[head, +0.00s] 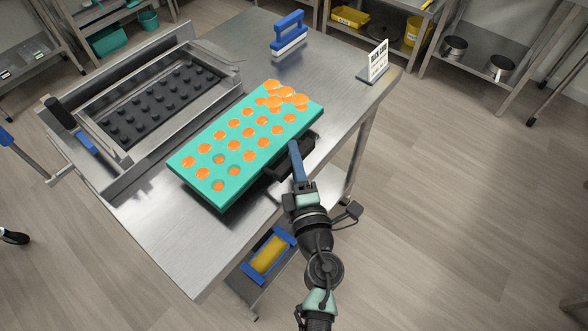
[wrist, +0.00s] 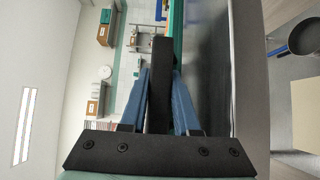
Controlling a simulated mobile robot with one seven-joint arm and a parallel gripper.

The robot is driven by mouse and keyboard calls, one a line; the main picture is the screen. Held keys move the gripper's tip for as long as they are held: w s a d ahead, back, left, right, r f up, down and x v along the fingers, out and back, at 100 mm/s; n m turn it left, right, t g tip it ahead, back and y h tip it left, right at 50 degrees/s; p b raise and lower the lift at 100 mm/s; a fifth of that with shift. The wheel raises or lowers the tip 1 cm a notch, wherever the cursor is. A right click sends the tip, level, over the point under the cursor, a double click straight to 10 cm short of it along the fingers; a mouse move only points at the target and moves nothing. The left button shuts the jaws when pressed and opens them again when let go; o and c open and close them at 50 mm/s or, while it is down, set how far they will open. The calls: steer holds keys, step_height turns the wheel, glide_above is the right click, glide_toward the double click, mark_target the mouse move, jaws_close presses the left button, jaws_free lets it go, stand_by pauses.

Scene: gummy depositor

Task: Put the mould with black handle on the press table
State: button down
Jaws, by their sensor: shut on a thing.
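The mould (head: 205,165) is a teal slab with rows of orange-filled cavities and an uneven orange heap at its far end. It is over the steel table (head: 165,225), near its right edge. I cannot tell whether it touches the top. Its black handle (head: 285,163) sticks out on the near right side. My gripper (head: 294,150) is shut on this handle. In the wrist view the black handle (wrist: 161,85) stands between the blue fingers (wrist: 160,100), with a strip of teal mould (wrist: 178,35) beyond. A steel frame with a black studded plate (head: 150,105) is at left, perhaps the press.
A blue-handled scraper (head: 288,38) and a small white sign (head: 377,62) stand on the table's far part. A blue-and-yellow roller (head: 268,254) lies on the lower shelf. Shelves with pots (head: 455,47) are behind. Floor at right is clear.

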steer(key=shift+w+f+b, duration=0.1)
steer(key=shift+f+b, duration=1.2)
steer(key=shift+f, duration=0.55)
steer(key=shift+f, duration=0.2)
steer(key=c, duration=0.9)
jaws_free()
steer(key=shift+r, duration=0.3)
steer(key=v, duration=1.2)
steer(key=shift+f+b, duration=0.2)
steer(key=shift+b, duration=0.2)
